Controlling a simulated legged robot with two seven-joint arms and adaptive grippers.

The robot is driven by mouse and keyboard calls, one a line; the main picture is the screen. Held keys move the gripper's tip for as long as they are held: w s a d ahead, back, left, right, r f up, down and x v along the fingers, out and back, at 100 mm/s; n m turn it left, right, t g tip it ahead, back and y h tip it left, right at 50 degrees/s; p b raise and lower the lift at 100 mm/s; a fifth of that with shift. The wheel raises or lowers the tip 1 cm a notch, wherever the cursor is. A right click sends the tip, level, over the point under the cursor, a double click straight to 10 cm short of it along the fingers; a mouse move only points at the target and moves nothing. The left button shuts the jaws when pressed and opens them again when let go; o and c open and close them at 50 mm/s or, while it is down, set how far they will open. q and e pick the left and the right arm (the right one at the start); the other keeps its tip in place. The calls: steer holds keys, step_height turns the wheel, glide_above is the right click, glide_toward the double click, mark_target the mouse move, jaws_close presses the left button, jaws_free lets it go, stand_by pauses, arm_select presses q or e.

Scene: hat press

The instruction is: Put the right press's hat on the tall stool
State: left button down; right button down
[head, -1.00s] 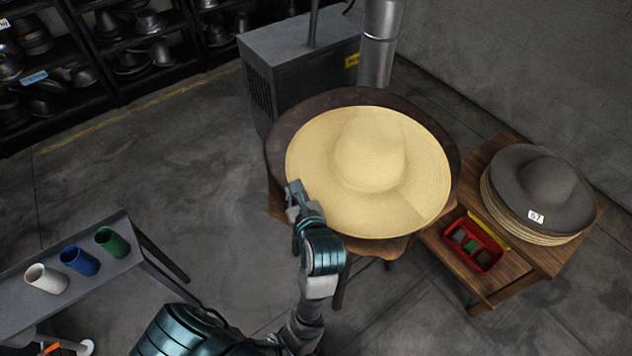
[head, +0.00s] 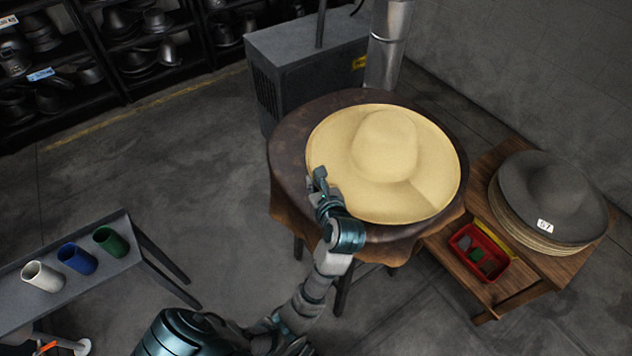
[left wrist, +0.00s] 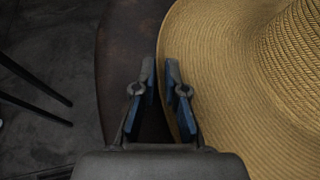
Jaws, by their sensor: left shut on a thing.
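A wide-brimmed straw hat (head: 385,150) is over the tall round stool (head: 290,170), which has a dark worn top. I cannot tell whether the whole brim rests on the top. My left gripper (head: 318,180) is at the hat's near left brim edge, shut on the brim. In the left wrist view, the left gripper's two fingers (left wrist: 162,85) are at the brim edge, with the straw hat (left wrist: 235,80) on the right and the stool's dark top (left wrist: 125,60) on the left. The right gripper is not in view, and I recognise no press.
A wooden side table (head: 465,265) at the right holds a stack of hats under a dark grey hat (head: 550,190), plus a red tray (head: 480,252). A grey cabinet (head: 300,65) and metal pipe (head: 388,45) stand behind the stool. A bench (head: 75,300) with cups is at left.

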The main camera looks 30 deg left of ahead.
arm_select(q)
steer(key=shift+f, duration=0.1)
steer(key=c, duration=1.2)
jaws_free()
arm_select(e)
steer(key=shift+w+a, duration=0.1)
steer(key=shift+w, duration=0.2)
